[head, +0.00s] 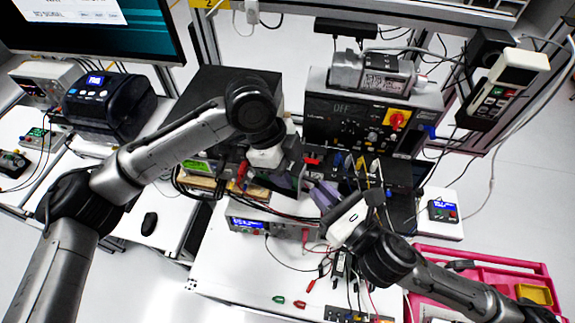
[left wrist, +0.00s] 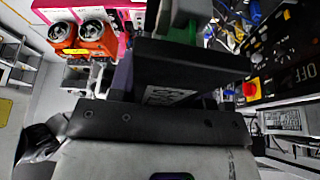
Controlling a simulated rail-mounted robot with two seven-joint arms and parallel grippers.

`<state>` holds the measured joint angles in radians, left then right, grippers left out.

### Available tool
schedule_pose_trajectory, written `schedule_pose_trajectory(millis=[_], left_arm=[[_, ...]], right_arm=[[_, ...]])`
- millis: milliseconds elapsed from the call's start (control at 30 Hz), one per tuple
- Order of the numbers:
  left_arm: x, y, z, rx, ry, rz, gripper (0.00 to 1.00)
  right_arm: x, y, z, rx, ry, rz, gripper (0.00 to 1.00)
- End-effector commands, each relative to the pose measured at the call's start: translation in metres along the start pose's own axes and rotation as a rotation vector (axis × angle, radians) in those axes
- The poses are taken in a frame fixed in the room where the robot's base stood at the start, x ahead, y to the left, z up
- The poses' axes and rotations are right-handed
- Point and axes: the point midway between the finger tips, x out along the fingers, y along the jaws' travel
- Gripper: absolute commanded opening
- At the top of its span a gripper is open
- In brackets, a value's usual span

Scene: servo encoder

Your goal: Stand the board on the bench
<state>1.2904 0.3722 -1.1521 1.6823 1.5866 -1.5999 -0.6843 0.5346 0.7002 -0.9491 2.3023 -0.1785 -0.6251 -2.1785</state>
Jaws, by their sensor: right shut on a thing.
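My left gripper (head: 290,178) hangs over the back middle of the white bench (head: 235,270), close to my right gripper (head: 322,195), which reaches in from the right. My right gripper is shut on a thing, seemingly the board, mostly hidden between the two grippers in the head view. In the left wrist view green edges of the board (left wrist: 180,33) show behind a dark block, in front of my left gripper's palm. Whether my left fingers are closed on it is hidden. I cannot tell whether the board touches the bench.
A dark control panel with a red and yellow knob (head: 397,120) stands behind the grippers. A power supply (head: 250,225) and loose cables lie close by. Red and green clips (head: 298,303) lie at the bench front. A pink cart (head: 470,255) stands at right. The front left bench is clear.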

Motion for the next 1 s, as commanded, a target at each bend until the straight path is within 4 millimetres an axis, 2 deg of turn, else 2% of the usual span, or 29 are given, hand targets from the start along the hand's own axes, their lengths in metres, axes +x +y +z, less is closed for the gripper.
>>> schedule_pose_trajectory(millis=[67,300,333,400,633,867,1000], left_arm=[[-0.001,-0.001,0.000,-0.001,0.002,-0.004,0.32],[-0.001,-0.001,-0.001,-0.002,0.003,-0.006,0.09],[-0.001,-0.002,-0.001,-0.002,0.004,-0.007,0.09],[-0.001,-0.002,-0.001,-0.002,0.004,-0.008,0.01],[-0.001,-0.002,-0.001,-0.002,0.003,-0.007,0.01],[-0.001,-0.001,-0.001,-0.001,0.002,-0.005,0.01],[-0.001,-0.001,-0.001,-0.001,0.002,-0.004,0.01]], right_arm=[[0.000,0.003,0.001,0.002,-0.003,0.008,0.00],[-0.001,0.004,0.001,0.004,-0.004,0.011,0.00],[-0.001,0.004,0.001,0.004,-0.004,0.012,0.13],[-0.001,0.004,0.001,0.004,-0.004,0.012,0.19],[-0.001,0.004,0.001,0.004,-0.003,0.010,0.40],[-0.001,0.002,0.000,0.002,-0.002,0.007,0.40],[-0.013,0.002,-0.001,0.002,0.000,0.005,0.40]])
